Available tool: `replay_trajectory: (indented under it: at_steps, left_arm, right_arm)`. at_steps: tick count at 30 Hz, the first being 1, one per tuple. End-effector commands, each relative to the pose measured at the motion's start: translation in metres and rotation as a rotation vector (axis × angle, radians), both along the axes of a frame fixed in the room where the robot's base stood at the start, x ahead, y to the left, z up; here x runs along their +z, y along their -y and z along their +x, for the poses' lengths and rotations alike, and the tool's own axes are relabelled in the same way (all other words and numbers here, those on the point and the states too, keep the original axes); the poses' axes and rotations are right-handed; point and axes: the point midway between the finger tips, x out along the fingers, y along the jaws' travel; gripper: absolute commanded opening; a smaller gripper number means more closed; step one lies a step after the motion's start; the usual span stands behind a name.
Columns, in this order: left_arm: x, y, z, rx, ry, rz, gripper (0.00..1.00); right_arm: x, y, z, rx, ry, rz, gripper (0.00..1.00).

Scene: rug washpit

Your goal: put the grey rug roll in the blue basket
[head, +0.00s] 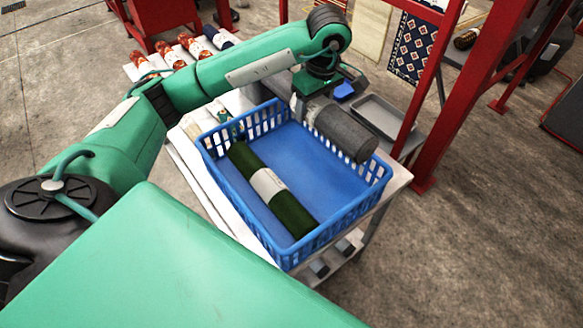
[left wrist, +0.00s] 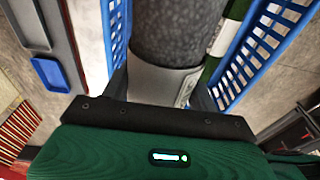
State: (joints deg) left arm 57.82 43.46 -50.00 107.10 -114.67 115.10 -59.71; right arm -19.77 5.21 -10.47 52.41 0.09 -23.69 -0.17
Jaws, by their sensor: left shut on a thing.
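The grey rug roll (head: 345,132) with a pale band is held by my left gripper (head: 308,108) over the right part of the blue basket (head: 330,238). My left gripper is shut on the roll at its band. In the left wrist view the roll (left wrist: 178,38) lies between the fingers (left wrist: 165,88), with basket walls (left wrist: 265,45) on both sides. The roll looks above the basket floor; its exact height is hard to tell. A dark green rug roll (head: 285,208) with a white band lies inside the basket on the left. My right gripper is not in view.
The basket stands on a pale cart (head: 397,180). A grey tray (head: 383,115) and a small blue dish (head: 344,90) are behind it. A red frame (head: 450,95) rises close on the right. Several red-patterned rolls (head: 190,45) lie at the back left.

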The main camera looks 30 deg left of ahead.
Motion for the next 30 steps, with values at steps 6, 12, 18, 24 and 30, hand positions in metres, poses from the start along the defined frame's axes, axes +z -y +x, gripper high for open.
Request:
replay_trajectory:
  at_steps: [6,12,18,24,30]
  left_arm:
    - [-0.020,0.001,0.000,0.000,-0.001,-0.003,0.18]
    - [-0.055,0.001,-0.001,-0.001,-0.003,-0.003,0.18]
    - [-0.098,0.000,-0.001,0.002,-0.005,0.000,0.18]
    - [-0.142,0.001,-0.001,0.000,-0.003,-0.001,0.18]
    - [-0.160,0.001,0.000,0.001,0.002,-0.002,0.18]
  right_arm:
    - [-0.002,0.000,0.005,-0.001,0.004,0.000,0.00]
    - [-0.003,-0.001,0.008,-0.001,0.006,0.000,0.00]
    - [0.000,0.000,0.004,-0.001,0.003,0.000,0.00]
    - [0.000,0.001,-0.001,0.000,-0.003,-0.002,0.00]
    - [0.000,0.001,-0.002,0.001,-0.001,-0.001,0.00]
